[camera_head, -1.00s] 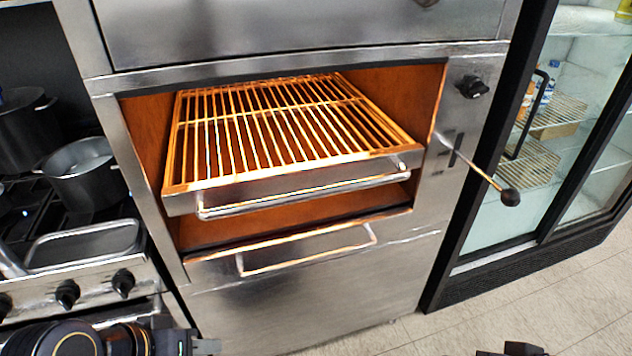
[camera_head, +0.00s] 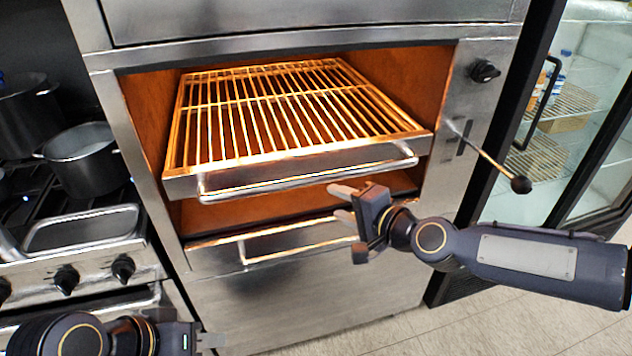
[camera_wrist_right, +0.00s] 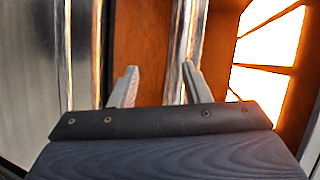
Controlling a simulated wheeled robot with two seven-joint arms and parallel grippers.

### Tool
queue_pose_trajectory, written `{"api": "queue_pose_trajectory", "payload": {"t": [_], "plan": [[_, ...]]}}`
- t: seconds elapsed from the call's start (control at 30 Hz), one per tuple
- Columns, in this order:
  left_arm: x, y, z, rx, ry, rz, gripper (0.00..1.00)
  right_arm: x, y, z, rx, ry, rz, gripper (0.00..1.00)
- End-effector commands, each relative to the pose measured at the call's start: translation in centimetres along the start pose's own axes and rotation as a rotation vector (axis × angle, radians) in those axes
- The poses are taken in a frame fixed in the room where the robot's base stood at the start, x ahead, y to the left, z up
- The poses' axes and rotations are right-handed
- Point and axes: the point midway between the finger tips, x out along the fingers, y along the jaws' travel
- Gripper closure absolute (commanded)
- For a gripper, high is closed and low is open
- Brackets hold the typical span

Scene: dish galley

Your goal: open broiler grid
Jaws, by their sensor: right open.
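The broiler grid (camera_head: 285,112) is a rack of glowing orange bars in the steel broiler's opening. Its front bar carries a long silver handle (camera_head: 300,184), and the front edge sits near the mouth of the opening. My right gripper (camera_head: 341,202) is open and empty, pointing left just below the right part of that handle. In the right wrist view its fingers (camera_wrist_right: 160,80) are apart. The handle bar (camera_wrist_right: 180,45) shows beyond the fingertips, near the right finger; contact cannot be told. My left gripper (camera_head: 212,340) is low at the bottom left, away from the grid; its fingers are unclear.
A lower drawer handle (camera_head: 295,241) lies under the opening. A lever with a black knob (camera_head: 521,184) sticks out on the right. A stove with pots (camera_head: 82,158) stands left, and a glass-door fridge (camera_head: 575,120) right.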

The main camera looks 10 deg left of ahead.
Motion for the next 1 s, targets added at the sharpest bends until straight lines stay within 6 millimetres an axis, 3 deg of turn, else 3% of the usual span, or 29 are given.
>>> {"api": "queue_pose_trajectory", "payload": {"t": [0.1, 0.27, 0.7, 1.0], "plan": [[0.2, -0.1, 0.1, 0.0, 0.0, 0.0, 0.64, 0.9, -1.4, -0.8, 0.112, 0.014, -0.084, 0.57], [0.0, 0.0, 0.0, 0.0, 0.0, 0.0, 0.64, 1.7, -2.3, -1.1, 0.152, 0.019, -0.116, 0.57], [-1.0, 0.5, -0.5, 0.0, 0.0, 0.0, 0.64, 7.9, -2.9, -1.2, 0.146, 0.018, -0.112, 0.57], [-1.1, 0.5, -0.5, 0.0, 0.0, 0.0, 0.64, 8.8, -2.8, -1.3, 0.143, 0.02, -0.11, 0.57]]}}
